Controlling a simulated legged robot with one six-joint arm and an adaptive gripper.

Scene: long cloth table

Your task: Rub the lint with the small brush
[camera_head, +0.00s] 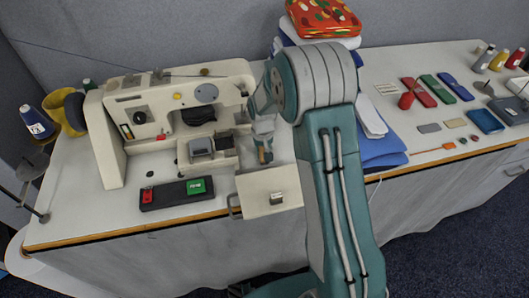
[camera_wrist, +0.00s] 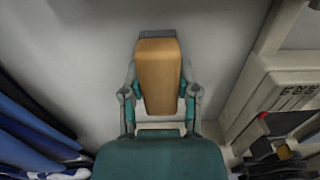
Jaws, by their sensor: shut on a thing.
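The small brush (camera_wrist: 157,75) has a tan wooden body with a dark grey end, and it points up the wrist view. My gripper (camera_wrist: 159,98) is shut on it, one finger on each side. In the head view my gripper (camera_head: 264,150) is beside the right end of the cream sewing machine (camera_head: 165,98), low over the white table; my arm covers part of this area. I cannot make out any lint in either view. I cannot tell whether the brush touches a surface.
A dark control box (camera_head: 172,194) with red and green switches lies in front of the machine. A cream panel (camera_head: 262,192) is at the front edge. Folded blue cloth (camera_head: 382,150) lies right of my arm. Several small tools and spools fill the table's right end.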

